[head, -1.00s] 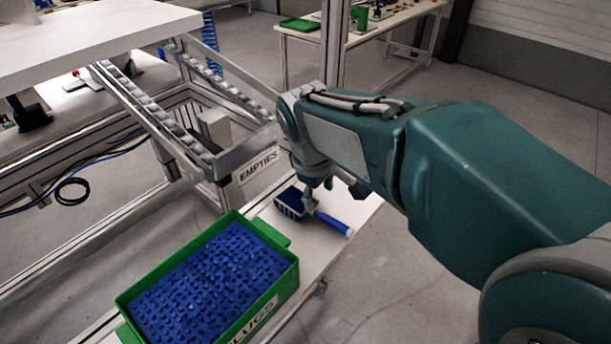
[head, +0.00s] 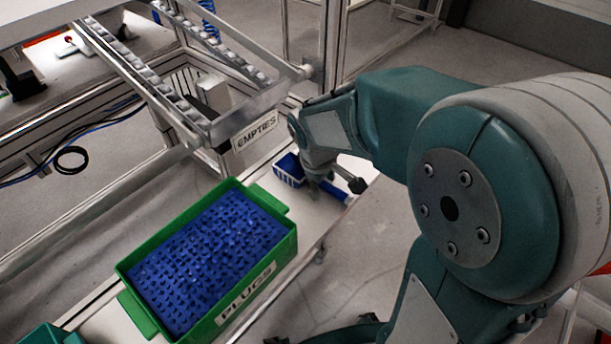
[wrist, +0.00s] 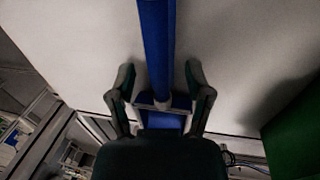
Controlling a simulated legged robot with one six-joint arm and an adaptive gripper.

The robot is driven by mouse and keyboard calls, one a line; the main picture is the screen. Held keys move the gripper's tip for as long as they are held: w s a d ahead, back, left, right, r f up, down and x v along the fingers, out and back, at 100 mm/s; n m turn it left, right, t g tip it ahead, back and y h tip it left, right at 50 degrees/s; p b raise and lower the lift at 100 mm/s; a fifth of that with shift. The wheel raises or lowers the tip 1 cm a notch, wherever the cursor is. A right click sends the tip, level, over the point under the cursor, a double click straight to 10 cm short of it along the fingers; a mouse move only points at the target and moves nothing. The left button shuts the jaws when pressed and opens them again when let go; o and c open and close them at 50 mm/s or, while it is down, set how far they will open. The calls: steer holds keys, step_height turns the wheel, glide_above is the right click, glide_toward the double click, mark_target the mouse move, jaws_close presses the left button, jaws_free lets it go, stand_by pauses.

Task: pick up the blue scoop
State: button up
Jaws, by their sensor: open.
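The blue scoop (head: 289,169) lies on the white shelf, beyond the green bin, with its handle toward the lower right. My gripper (head: 322,190) is low over the scoop and hides its middle part in the head view. In the wrist view the scoop's blue handle (wrist: 157,45) runs between the two fingers of my gripper (wrist: 160,85). The fingers are apart, one on each side of the handle, with a gap on both sides. Part of the scoop's head shows below, behind the dark gripper body.
A green bin (head: 282,256) labelled PLUGS, full of blue plugs, stands on the white shelf (head: 270,313) to the left of the scoop. A roller chute (head: 185,112) with an EMPTIES sign (head: 254,133) is above and behind the scoop. Floor lies open to the right.

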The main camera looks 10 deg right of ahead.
steer(key=shift+a+f, duration=0.1)
jaws_close()
stand_by(0.3)
steer(key=shift+r, duration=0.35)
step_height(320, 180, up, 2)
steer(key=shift+r, duration=0.1)
steer(key=s+a+r, duration=0.2)
steer(key=s+r, duration=0.8)
steer(key=s, duration=0.4)
steer(key=shift+w+r, duration=0.1)
